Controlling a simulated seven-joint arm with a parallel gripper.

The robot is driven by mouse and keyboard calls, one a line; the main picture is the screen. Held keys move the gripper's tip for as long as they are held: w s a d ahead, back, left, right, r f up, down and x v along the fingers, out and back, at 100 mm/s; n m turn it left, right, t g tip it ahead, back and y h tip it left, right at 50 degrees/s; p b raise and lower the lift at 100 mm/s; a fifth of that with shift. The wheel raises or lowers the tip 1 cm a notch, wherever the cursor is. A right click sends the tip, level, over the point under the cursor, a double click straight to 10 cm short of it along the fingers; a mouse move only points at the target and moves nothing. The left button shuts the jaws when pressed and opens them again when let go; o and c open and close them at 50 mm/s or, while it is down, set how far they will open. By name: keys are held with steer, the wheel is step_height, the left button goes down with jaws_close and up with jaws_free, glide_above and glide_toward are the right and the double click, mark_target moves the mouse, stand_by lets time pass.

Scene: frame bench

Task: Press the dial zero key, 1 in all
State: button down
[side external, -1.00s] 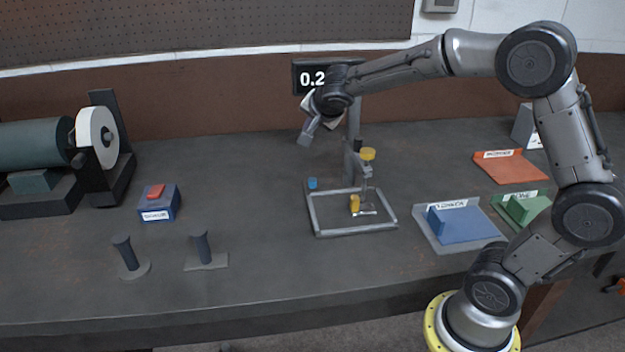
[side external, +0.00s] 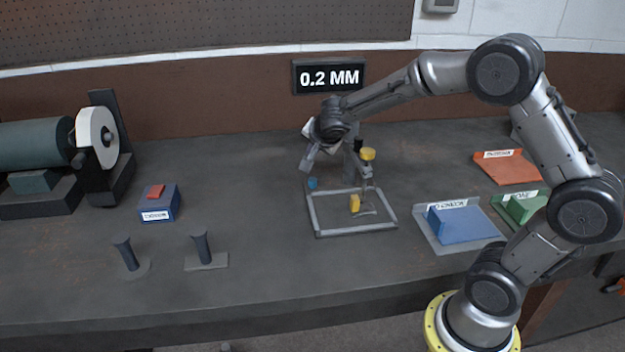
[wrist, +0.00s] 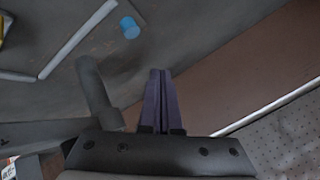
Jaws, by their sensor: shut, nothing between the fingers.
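A small blue round key (side external: 312,183), which appears to be the dial zero key, stands at the back left corner of the grey square frame (side external: 318,233). It also shows in the wrist view (wrist: 130,27), ahead and a little left of the fingertips. No label on it can be read. My gripper (side external: 306,168) is shut and empty, just above the key in the side view; a gap shows in the wrist view (wrist: 160,75). The dial display (side external: 329,77) reads 0.2 MM. A yellow block (side external: 354,203) sits inside the frame under the gauge with a yellow top (side external: 367,154).
The gauge post (side external: 350,165) stands close beside my gripper. A blue box with a red button (side external: 156,191) is at left, near a grinder (side external: 97,136). Two pegs (side external: 201,246) stand in front. Labelled blue (side external: 460,226), green and orange (side external: 507,168) trays are at right.

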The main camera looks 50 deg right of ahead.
steer(key=shift+f, duration=2.65)
steer(key=shift+f, duration=0.1)
steer(key=shift+f, duration=0.3)
steer(key=shift+f, duration=0.5)
stand_by(0.6)
steer(key=shift+r, duration=0.9)
steer(key=shift+r, duration=0.1)
steer(key=shift+r, duration=2.4)
